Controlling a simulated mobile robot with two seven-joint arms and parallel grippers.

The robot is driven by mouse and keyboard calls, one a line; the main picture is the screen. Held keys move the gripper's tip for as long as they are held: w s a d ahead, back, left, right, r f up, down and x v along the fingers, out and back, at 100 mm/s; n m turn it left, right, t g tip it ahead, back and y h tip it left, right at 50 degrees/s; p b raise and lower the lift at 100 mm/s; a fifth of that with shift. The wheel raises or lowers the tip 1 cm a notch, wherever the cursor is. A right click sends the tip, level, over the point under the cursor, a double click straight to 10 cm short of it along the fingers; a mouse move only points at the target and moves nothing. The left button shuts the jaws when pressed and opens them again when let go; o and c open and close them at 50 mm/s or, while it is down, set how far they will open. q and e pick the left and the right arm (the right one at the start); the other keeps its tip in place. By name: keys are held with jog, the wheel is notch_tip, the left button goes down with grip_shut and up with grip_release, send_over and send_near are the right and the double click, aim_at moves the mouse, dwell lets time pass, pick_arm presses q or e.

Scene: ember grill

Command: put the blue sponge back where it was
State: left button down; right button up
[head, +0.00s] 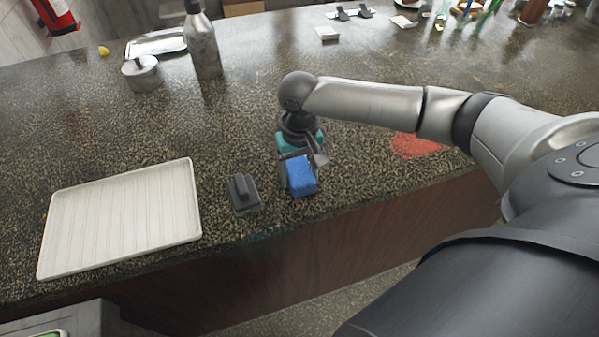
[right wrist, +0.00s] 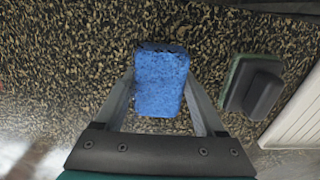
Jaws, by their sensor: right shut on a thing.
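The blue sponge (head: 302,182) is between the fingers of my right gripper (head: 299,170), near the front edge of the dark speckled counter (head: 100,130). In the right wrist view, the sponge (right wrist: 160,88) sits upright between the two fingers (right wrist: 160,100), which press on its sides. My right gripper is shut on it. I cannot tell whether the sponge's lower end touches the counter. My left gripper is not in view.
A dark handled scrubber (head: 243,193) lies just left of the sponge. A ribbed white tray (head: 122,222) lies further left. A red patch (head: 414,146) marks the counter to the right. A metal bottle (head: 203,45) and lidded pot (head: 141,76) stand at the back left.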

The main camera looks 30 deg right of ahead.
aim_at(299, 172)
jog(key=o, duration=1.2)
jog(key=shift+f, duration=0.1)
jog(key=shift+c, duration=0.2)
notch_tip(299, 172, up, 12)
jog(key=p, duration=0.2)
jog(key=shift+r, duration=0.2)
